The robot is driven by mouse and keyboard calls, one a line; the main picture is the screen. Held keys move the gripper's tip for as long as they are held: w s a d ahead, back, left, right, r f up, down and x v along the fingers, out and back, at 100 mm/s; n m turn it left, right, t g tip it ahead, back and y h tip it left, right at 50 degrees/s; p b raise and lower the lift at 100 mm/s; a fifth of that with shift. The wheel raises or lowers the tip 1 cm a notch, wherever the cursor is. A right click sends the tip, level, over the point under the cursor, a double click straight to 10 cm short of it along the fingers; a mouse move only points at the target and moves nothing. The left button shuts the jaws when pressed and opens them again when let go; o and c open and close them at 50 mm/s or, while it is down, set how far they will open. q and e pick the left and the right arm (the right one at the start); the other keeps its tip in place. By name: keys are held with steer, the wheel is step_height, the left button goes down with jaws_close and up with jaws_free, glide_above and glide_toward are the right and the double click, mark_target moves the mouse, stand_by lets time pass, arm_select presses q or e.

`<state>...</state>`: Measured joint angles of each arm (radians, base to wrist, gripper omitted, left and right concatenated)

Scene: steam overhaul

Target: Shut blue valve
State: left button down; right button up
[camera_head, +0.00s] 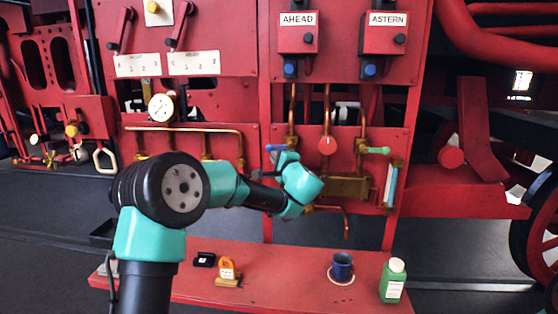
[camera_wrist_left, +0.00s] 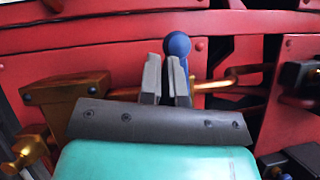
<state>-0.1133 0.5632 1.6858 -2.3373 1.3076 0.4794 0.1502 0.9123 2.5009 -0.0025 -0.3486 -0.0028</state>
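The blue valve lever (camera_head: 275,147) is on the red panel below the ASTERN and AHEAD boxes, left of the round red knob. In the left wrist view its blue ball end (camera_wrist_left: 178,45) shows just beyond my fingertips. A thin strip of blue shows along the right finger, which hides much of the lever. My left gripper (camera_wrist_left: 165,62) has a narrow gap between its fingers and is close to the lever; I cannot tell whether they touch. In the head view my teal wrist (camera_head: 301,184) partly covers the valve area. My right gripper is out of view.
A green-handled lever (camera_head: 377,150) and the red knob (camera_head: 327,146) sit on the same panel. Copper pipes run around them.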

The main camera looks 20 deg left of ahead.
arm_select(q)
steer(key=shift+s+a+r+g, duration=0.15)
steer(key=shift+a+g, duration=0.15)
steer(key=shift+a, duration=0.35)
steer(key=s+d+f, duration=0.7)
steer(key=d, duration=0.1)
steer(key=shift+s+d+f, duration=0.15)
steer(key=shift+s+f, duration=0.1)
steer(key=shift+f, duration=0.15)
steer(key=shift+f, duration=0.1)
